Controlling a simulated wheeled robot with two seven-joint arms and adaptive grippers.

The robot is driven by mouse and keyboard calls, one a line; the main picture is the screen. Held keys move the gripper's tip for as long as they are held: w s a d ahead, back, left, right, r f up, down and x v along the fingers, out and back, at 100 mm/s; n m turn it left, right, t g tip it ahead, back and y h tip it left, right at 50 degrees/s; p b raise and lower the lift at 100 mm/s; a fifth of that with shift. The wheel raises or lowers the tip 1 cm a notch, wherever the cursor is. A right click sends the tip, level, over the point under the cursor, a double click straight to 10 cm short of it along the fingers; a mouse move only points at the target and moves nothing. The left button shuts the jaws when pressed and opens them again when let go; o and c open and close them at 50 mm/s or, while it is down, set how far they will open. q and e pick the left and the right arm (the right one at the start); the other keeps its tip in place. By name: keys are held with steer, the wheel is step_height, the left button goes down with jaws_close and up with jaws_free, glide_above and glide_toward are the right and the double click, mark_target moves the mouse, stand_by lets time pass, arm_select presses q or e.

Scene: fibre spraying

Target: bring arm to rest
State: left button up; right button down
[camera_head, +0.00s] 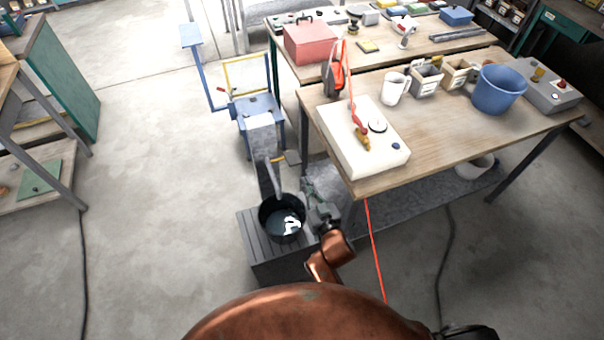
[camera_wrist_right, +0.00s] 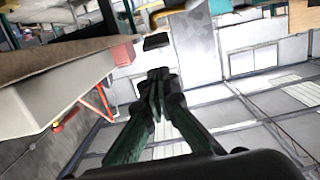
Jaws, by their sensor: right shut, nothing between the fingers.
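My right arm (camera_head: 328,250) is copper-brown and reaches forward from the bottom middle of the head view. My right gripper (camera_head: 312,192) is beside the right rim of a black bucket (camera_head: 268,226), in front of the workbench's left end. In the right wrist view its dark green fingers (camera_wrist_right: 158,80) are together with nothing between them. I cannot tell whether the gripper touches the bucket. The bucket stands on a grey ribbed box (camera_head: 250,250) and has a pale patch inside. My left gripper does not show.
The wooden workbench (camera_head: 450,140) at right holds a white device (camera_head: 345,150), a white mug (camera_head: 394,88) and a blue bucket (camera_head: 499,90). A red hose (camera_head: 373,245) hangs down its front. A blue stand (camera_head: 252,110) is behind the black bucket.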

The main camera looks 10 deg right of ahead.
steer(key=shift+s+d+r, duration=0.1)
steer(key=shift+s, duration=0.4)
steer(key=s+d+f+g, duration=0.2)
steer(key=f, duration=0.9)
steer(key=s+d+f+g, duration=0.1)
steer(key=s+f+g, duration=0.1)
steer(key=f, duration=0.9)
steer(key=s+d+f+g+h, duration=0.1)
steer(key=s+d+f, duration=0.1)
steer(key=s+f, duration=0.35)
steer(key=s+d+f+g, duration=0.2)
steer(key=f, duration=0.6)
steer(key=s+d+f+g+h, duration=0.1)
steer(key=s+d+f, duration=0.1)
steer(key=s+f, duration=0.35)
steer(key=s+d+f+g, duration=0.2)
steer(key=s+d+f, duration=0.2)
steer(key=s, duration=0.9)
steer(key=s+d+f+g+h, duration=0.1)
steer(key=s+d+f+g, duration=0.2)
steer(key=s+f, duration=0.7)
steer(key=s+d+f+g, duration=0.2)
steer(key=s+d+f, duration=0.5)
steer(key=s, duration=0.9)
steer(key=shift+f+m+g, duration=0.25)
steer(key=shift+m+g, duration=0.05)
steer(key=shift+m, duration=0.1)
